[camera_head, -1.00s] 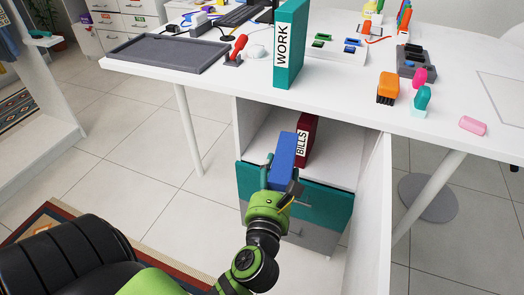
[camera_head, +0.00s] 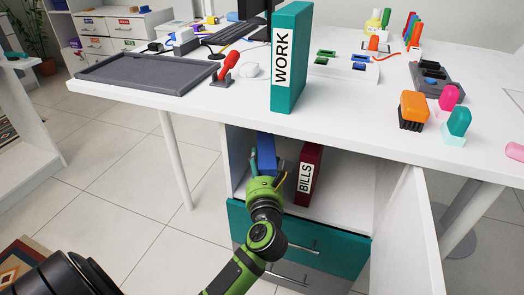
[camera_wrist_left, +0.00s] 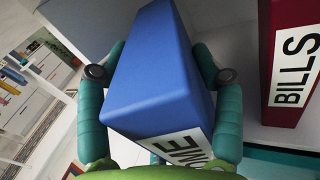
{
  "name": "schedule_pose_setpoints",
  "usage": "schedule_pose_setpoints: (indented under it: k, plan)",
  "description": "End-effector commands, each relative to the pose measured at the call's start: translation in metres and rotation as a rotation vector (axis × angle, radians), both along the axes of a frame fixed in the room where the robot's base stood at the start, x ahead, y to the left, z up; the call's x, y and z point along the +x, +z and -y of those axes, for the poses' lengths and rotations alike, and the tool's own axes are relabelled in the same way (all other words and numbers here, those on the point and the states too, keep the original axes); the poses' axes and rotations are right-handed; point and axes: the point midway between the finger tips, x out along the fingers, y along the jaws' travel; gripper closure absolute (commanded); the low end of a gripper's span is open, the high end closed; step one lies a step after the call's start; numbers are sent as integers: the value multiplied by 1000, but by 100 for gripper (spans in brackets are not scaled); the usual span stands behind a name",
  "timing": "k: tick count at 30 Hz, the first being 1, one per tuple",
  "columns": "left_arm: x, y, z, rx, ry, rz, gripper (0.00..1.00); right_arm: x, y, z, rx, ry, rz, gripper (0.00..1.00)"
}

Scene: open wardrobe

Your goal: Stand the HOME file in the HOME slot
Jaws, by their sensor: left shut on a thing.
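The blue HOME file (camera_head: 266,152) is in my left gripper (camera_head: 265,170), inside the mouth of the open compartment under the desk. In the left wrist view, the blue file (camera_wrist_left: 160,65) stands between the two teal fingers (camera_wrist_left: 160,85), its white label partly showing the letters "ME". The red BILLS file (camera_head: 309,172) stands in the compartment to the right, and it also shows in the left wrist view (camera_wrist_left: 283,65), with a gap between the two files. The file's lower end is hidden by my gripper in the head view. My right gripper is out of view.
The teal WORK file (camera_head: 291,60) stands on the white desk top above. The compartment (camera_head: 345,195) has free floor right of BILLS. Its open white door (camera_head: 412,235) is at the right, and a teal drawer (camera_head: 300,240) is below.

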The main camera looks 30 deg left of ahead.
Motion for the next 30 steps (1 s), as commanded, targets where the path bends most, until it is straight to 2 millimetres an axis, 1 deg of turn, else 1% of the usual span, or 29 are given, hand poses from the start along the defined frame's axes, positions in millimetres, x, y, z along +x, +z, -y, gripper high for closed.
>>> schedule_pose_setpoints:
  k: [1, 3, 6, 11, 17, 18, 19, 21, 30]
  plan:
    - [11, 2, -7, 5, -1, 5, 93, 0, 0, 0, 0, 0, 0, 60]
    - [21, 2, -16, 3, 0, 5, 93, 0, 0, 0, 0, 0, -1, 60]
    - [31, 1, -21, 2, -2, 5, 93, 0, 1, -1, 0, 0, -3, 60]
    - [40, 2, -29, 3, -2, 5, 93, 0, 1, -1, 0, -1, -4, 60]
    - [67, 2, -49, 3, 0, 5, 93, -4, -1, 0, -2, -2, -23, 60]
    - [67, -7, -49, 2, -2, 0, 93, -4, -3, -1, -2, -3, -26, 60]
    - [67, -11, -49, 2, -2, 0, 93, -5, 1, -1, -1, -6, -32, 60]
    - [66, -14, -49, 2, -2, 2, 93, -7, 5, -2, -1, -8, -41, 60]
    - [66, -15, -48, 0, -2, 4, 93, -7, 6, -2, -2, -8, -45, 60]
